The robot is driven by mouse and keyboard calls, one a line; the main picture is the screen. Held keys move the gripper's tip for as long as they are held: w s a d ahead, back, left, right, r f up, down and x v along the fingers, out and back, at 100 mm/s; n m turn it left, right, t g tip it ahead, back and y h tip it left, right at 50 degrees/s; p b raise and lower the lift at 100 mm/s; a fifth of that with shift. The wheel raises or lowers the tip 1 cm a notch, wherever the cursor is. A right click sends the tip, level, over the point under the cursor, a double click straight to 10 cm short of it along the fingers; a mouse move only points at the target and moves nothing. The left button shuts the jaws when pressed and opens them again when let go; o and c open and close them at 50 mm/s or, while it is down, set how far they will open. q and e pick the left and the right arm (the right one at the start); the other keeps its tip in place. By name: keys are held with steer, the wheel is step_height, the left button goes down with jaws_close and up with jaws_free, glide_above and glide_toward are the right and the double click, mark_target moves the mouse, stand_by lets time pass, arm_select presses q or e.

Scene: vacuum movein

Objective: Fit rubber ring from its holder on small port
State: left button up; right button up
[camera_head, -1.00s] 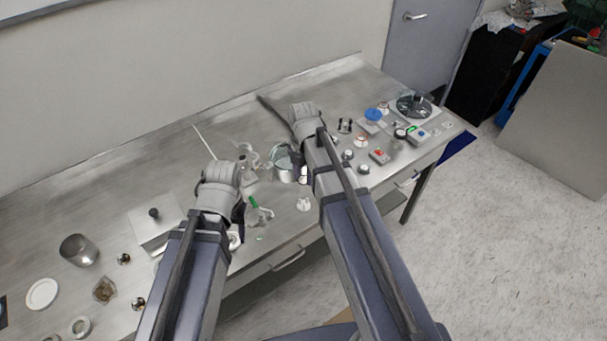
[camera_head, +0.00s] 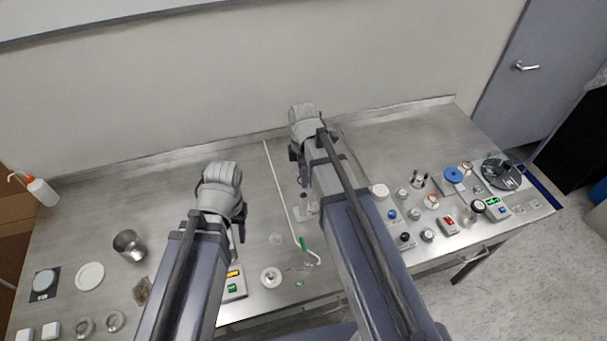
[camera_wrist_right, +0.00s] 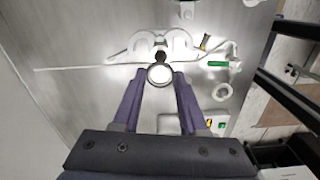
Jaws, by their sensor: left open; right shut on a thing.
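My right gripper (camera_wrist_right: 160,76) is shut on a round piece (camera_wrist_right: 160,74) with a dark rim and a bright pale middle, held between the fingertips. I cannot tell for sure whether it is the rubber ring. A small black knob-like part (camera_wrist_right: 161,57) shows just past it. In the head view my right gripper (camera_head: 299,158) is over the back middle of the bench, partly hidden by its arm. My left gripper (camera_head: 240,224) is open and looks empty, left of it. A glass piece with a green stopcock (camera_head: 303,243) lies at the front middle. I cannot pick out the small port or holder.
A long white rod (camera_head: 281,185) crosses the bench beside my right gripper. A steel beaker (camera_head: 129,246) and a white disc (camera_head: 90,276) stand at left. Knobs, small boxes and a blue-topped piece (camera_head: 453,174) crowd the right. The back left of the bench (camera_head: 140,195) is clear.

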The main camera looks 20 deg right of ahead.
mark_target(303, 197)
steer(key=shift+f+b, duration=3.15)
steer(key=shift+b, duration=0.05)
steer(key=shift+f+b, duration=0.4)
steer(key=o, duration=1.2)
steer(key=shift+r, duration=0.15)
step_height(303, 197, up, 8)
steer(key=p, duration=0.8)
steer(key=shift+f, duration=0.25)
steer(key=shift+s, duration=0.1)
